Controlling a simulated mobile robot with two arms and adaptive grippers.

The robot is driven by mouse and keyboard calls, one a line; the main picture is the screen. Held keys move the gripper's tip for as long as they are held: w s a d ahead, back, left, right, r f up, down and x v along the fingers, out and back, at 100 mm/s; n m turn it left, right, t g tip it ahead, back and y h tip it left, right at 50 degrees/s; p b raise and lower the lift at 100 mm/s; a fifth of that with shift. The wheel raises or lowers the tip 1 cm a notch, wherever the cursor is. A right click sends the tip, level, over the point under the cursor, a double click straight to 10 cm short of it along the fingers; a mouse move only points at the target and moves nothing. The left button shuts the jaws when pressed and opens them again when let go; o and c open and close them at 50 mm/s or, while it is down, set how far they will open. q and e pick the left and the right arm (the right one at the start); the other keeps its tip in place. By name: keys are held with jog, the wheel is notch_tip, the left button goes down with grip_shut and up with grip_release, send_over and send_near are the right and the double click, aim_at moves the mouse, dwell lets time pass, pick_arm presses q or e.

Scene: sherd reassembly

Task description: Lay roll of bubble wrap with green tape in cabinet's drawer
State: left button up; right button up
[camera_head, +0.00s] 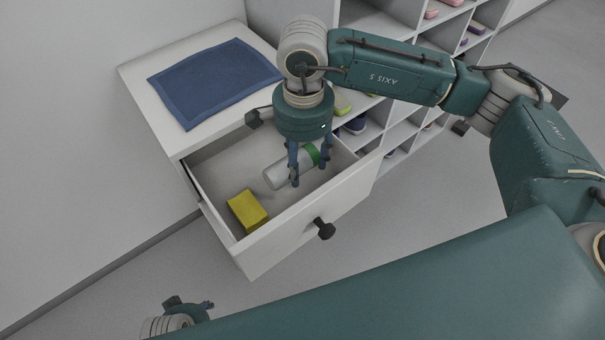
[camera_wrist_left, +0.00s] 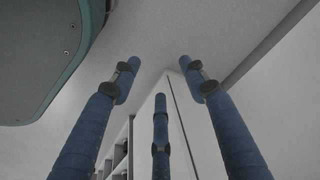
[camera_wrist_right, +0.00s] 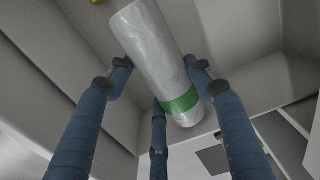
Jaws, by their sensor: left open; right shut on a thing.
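The roll of bubble wrap (camera_head: 281,172) is a pale grey cylinder with a green tape band near one end. My right gripper (camera_head: 308,178) is shut on it, inside the outline of the cabinet's open drawer (camera_head: 222,165). In the right wrist view the roll (camera_wrist_right: 150,50) lies between my blue fingers (camera_wrist_right: 160,85), close to the taped end. Whether the roll touches the drawer floor I cannot tell. My left gripper (camera_wrist_left: 160,85) is open and empty in the left wrist view; in the head view only part of it shows at the bottom left.
A yellow block (camera_head: 247,211) lies in the drawer's front left part. A blue cloth (camera_head: 214,80) lies on the cabinet top (camera_head: 140,78). The drawer front has a dark knob (camera_head: 324,229). A shelf unit with small coloured items (camera_head: 356,125) stands to the right.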

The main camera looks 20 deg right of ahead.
aim_at(303, 184)
notch_tip(303, 184, down, 5)
jog(key=shift+r, duration=0.15)
pick_arm(q)
jog(key=shift+w+r, duration=0.2)
jog(key=shift+r, duration=0.35)
jog(key=shift+w+r, duration=0.15)
jog(key=shift+r, duration=0.35)
jog(key=shift+s+f+b, duration=0.1)
jog(key=shift+b, duration=0.2)
pick_arm(e)
jog(key=shift+f, duration=0.2)
jog(key=o, duration=1.1)
jog(key=shift+c, duration=0.2)
pick_arm(q)
jog(key=shift+r, duration=0.5)
jog(key=shift+f, duration=0.15)
pick_arm(e)
jog(key=shift+r, duration=0.1)
